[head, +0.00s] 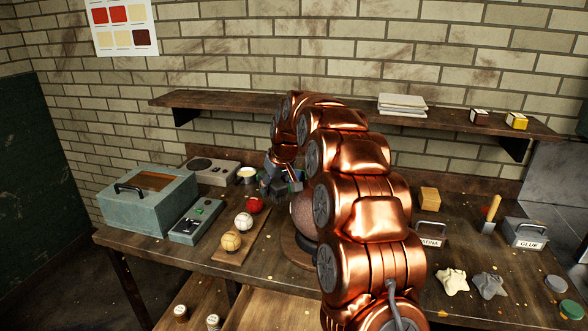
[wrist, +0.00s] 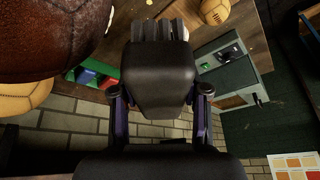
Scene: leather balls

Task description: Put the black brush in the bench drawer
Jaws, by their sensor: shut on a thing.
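My gripper (head: 278,184) is over the back middle of the bench, partly hidden behind my copper arm. In the wrist view my gripper (wrist: 160,32) is closed, with grey strips close together at its far end. It holds a thing that I take to be the black brush, though its outline does not stand out from the dark fingers. A pale wooden panel (head: 268,309) below the bench's front edge looks like the pulled-out bench drawer; my arm hides its right part.
A brown leather ball (wrist: 50,35) is close beside my gripper. The bench also bears a blue-grey case (head: 150,208), white (head: 243,221) and tan (head: 231,241) balls, and a GLUE box (head: 526,233) at right. A shelf (head: 230,103) runs along the brick wall.

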